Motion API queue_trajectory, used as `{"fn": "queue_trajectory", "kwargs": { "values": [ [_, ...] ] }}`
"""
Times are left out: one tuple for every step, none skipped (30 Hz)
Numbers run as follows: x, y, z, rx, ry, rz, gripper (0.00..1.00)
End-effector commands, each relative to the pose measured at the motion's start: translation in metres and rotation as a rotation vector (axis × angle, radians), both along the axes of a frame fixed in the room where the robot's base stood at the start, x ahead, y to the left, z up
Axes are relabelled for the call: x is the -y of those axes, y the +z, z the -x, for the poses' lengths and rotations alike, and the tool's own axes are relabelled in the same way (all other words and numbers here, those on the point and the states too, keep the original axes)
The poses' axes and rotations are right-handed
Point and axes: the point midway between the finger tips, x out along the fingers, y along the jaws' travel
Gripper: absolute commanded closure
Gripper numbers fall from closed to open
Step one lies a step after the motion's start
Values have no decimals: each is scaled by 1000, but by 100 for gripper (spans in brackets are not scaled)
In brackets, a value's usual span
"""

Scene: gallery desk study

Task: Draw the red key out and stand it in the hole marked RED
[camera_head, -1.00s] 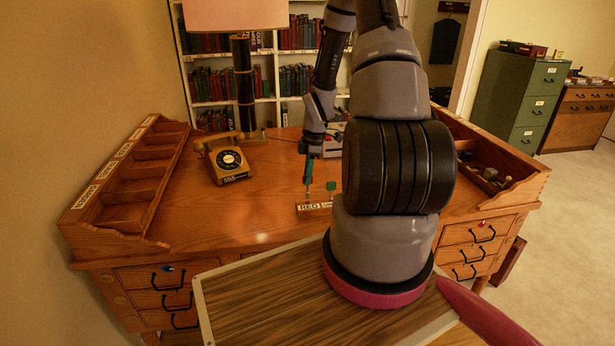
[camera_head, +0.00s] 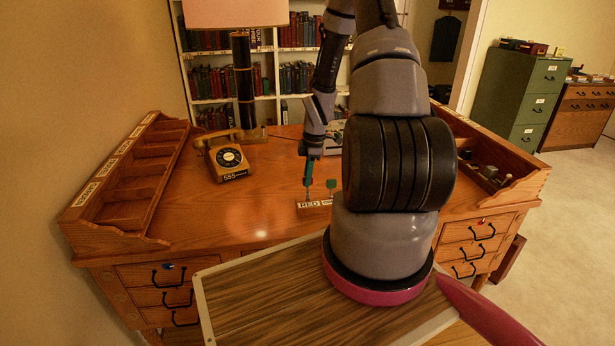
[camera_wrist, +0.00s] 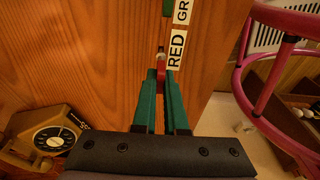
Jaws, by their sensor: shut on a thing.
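My gripper (camera_wrist: 161,90) is shut on the red key (camera_wrist: 161,72), whose red head shows between the green fingers in the wrist view. The key's pale shaft points away from the fingers, beside the label RED. In the head view my gripper (camera_head: 308,184) points down at the small block (camera_head: 312,204) marked RED on the desk. I cannot tell whether the key's tip is in the hole or just above it. A green key (camera_head: 331,184) stands upright in the same block, to the right; its head shows at the wrist view's top edge (camera_wrist: 168,8).
A yellow telephone (camera_head: 226,158) stands left of the block. Wooden compartment racks (camera_head: 130,178) line the desk's left side, and another tray (camera_head: 490,172) is at the right. A small red spot (camera_head: 482,222) shows on the right drawers. The desk's middle front is clear.

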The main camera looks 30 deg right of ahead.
Motion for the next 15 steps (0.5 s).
{"fn": "queue_trajectory", "kwargs": {
  "values": [
    [0,-1,0,0,0,0,100],
    [0,-2,0,-1,0,0,100],
    [0,-3,0,-1,0,0,100],
    [0,-3,0,-1,0,0,100],
    [0,-4,0,-1,0,0,100],
    [0,-5,0,-1,0,0,100],
    [0,-5,0,-1,0,0,100],
    [0,-6,0,-1,0,0,100],
    [0,-7,0,-1,0,0,100],
    [0,-7,0,-1,0,0,100],
    [0,-8,0,0,0,0,100],
    [0,-9,0,0,0,0,100],
    [0,-9,0,0,0,0,100],
    [0,-10,0,0,0,0,100],
    [0,-11,0,0,0,0,100]
  ]
}}
